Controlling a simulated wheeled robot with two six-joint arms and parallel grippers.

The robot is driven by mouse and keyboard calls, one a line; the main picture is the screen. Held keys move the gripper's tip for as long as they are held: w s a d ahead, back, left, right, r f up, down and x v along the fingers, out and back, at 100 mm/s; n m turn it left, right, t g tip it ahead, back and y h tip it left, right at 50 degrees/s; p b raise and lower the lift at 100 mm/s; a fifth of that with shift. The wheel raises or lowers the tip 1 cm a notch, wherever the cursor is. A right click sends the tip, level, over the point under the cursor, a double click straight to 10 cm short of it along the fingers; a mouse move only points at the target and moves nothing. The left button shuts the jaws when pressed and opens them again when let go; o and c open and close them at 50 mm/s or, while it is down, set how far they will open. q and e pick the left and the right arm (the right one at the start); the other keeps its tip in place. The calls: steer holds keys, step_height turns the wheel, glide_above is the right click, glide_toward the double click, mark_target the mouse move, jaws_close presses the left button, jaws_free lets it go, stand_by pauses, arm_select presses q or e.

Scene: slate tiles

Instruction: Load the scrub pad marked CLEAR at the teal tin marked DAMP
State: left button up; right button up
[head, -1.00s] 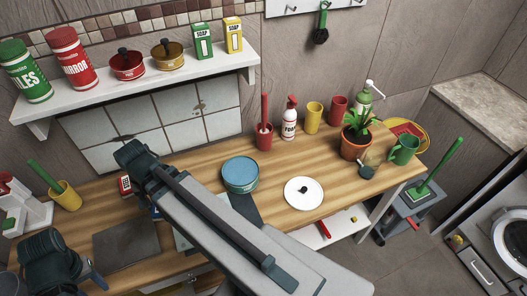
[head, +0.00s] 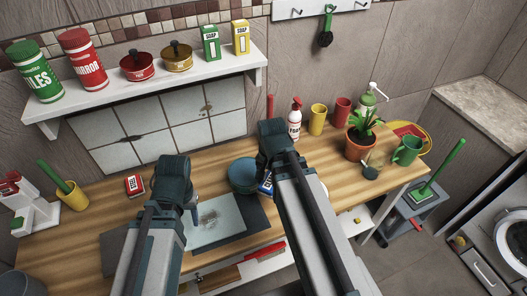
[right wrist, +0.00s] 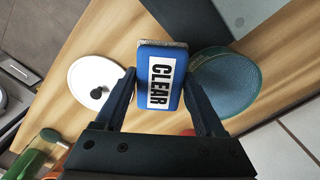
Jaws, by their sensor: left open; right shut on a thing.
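The blue scrub pad (right wrist: 161,82) with a white CLEAR label is held between the fingers of my right gripper (right wrist: 160,80). Its edge also shows in the head view (head: 265,182). The round teal tin (head: 240,174) stands on the counter, partly hidden by my right arm. In the right wrist view the tin (right wrist: 228,84) is just right of the pad, its top uncovered. I cannot see its DAMP marking. A white lid with a black knob (right wrist: 90,88) lies left of the pad. My left gripper (head: 188,215) is open and empty near a stained tile.
The pale stained tile (head: 215,215) lies on a dark mat in front of the tin. A red labelled pad (head: 135,186) lies at the counter's left. A plant pot (head: 361,145), cups and a foam bottle (head: 295,122) stand at the back right. A shelf (head: 150,88) overhangs the left.

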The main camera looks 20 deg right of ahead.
arm_select(q)
step_height(320, 180, up, 5)
steer(key=p, duration=0.5)
arm_select(e)
steer(key=n, duration=0.1)
glide_toward(247, 172)
arm_select(q)
steer(key=shift+f+b, duration=3.05)
steer(key=shift+b, duration=0.25)
arm_select(e)
steer(key=shift+w+f, duration=0.1)
steer(key=shift+f, duration=2.8)
arm_select(q)
steer(key=shift+f+b, duration=0.45)
arm_select(e)
steer(key=shift+f, duration=0.45)
arm_select(q)
steer(key=shift+r, duration=0.15)
arm_select(e)
steer(key=shift+r, duration=0.1)
arm_select(q)
step_height(247, 172, up, 7)
steer(key=p, duration=0.7)
arm_select(e)
step_height(247, 172, up, 7)
